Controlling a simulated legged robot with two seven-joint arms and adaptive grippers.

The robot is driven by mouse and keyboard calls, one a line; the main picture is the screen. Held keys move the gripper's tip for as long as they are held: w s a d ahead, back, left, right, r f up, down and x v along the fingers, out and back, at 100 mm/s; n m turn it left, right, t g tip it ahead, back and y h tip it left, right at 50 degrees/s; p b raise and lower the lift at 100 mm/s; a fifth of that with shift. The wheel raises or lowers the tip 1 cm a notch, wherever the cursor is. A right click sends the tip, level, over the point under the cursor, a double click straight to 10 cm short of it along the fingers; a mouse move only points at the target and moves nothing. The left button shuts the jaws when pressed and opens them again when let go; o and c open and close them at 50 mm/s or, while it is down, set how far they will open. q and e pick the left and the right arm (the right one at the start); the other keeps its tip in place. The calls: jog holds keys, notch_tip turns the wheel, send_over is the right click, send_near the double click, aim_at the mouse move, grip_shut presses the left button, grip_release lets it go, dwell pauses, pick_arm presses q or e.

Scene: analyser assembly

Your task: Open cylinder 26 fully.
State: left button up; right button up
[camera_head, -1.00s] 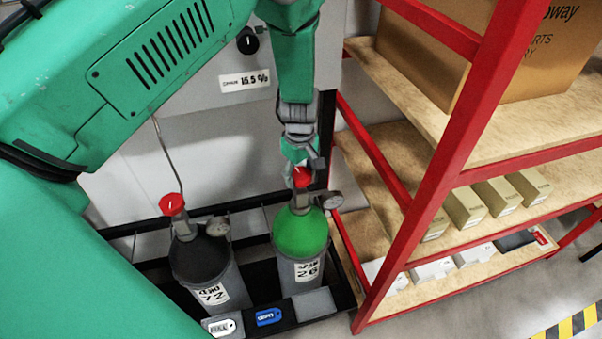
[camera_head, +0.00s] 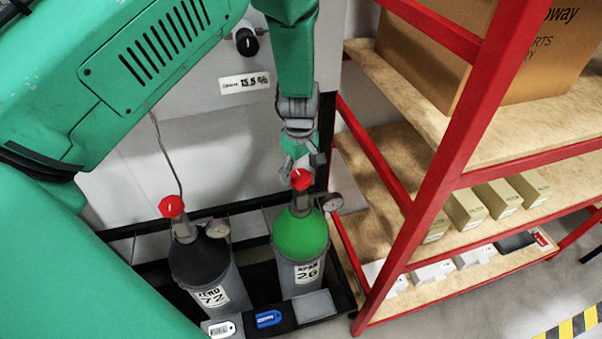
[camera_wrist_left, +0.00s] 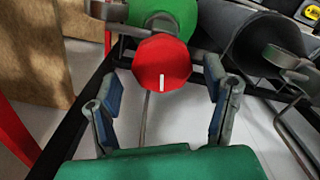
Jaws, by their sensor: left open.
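Cylinder 26 (camera_head: 300,245) is grey with a green top and a "SPAN 26" label, standing upright in a black rack. Its red valve knob (camera_head: 301,179) carries a white mark; in the left wrist view the knob (camera_wrist_left: 161,62) fills the centre with the mark pointing down. My left gripper (camera_head: 300,160) is just above the knob. In the left wrist view the gripper's fingers (camera_wrist_left: 160,104) are spread wide, one on each side and apart from the knob, with nothing between them. My right gripper is not in view.
Cylinder 72 (camera_head: 203,262), dark-topped with a red knob (camera_head: 172,206), stands to the left. A gauge (camera_head: 332,201) sits beside cylinder 26's valve. A red-framed shelf (camera_head: 432,195) with boxes is close on the right. A panel with a black dial (camera_head: 247,42) is behind.

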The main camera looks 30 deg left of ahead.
aim_at(300, 174)
pick_arm(q)
notch_tip(300, 174, up, 10)
jog(key=shift+r, duration=0.25)
jog(key=shift+w, duration=0.1)
dwell(0.5)
